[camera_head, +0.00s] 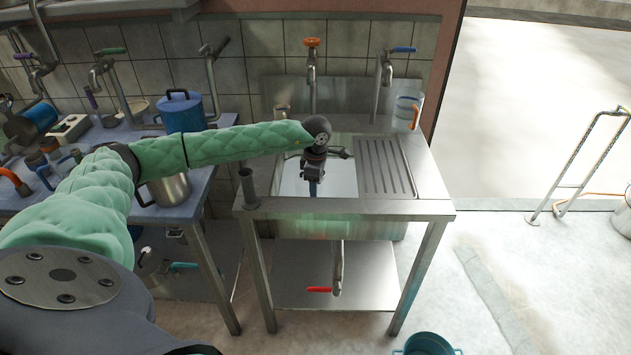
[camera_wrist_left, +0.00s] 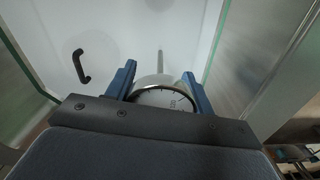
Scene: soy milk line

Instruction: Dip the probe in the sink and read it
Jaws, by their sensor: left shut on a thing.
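The sink basin (camera_head: 345,178) is set in the left part of a steel stand and has bright, pale inner walls. My left gripper (camera_head: 313,186) reaches in from the left and points down over it. In the left wrist view, the left gripper (camera_wrist_left: 160,85) is shut on the probe, whose round white dial (camera_wrist_left: 165,98) with dark marks sits between the blue fingers. Its thin stem runs away toward the pale basin (camera_wrist_left: 200,25). I cannot tell whether the stem tip touches liquid. The dial's reading is too small to make out. My right gripper is out of view.
A ribbed drainboard (camera_head: 386,168) lies right of the basin, with a clear jug (camera_head: 407,112) behind it. Taps with orange (camera_head: 311,42) and blue (camera_head: 403,50) handles rise at the back. A blue pot (camera_head: 182,112) stands on the left table. A black curved piece (camera_wrist_left: 81,66) shows in the basin.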

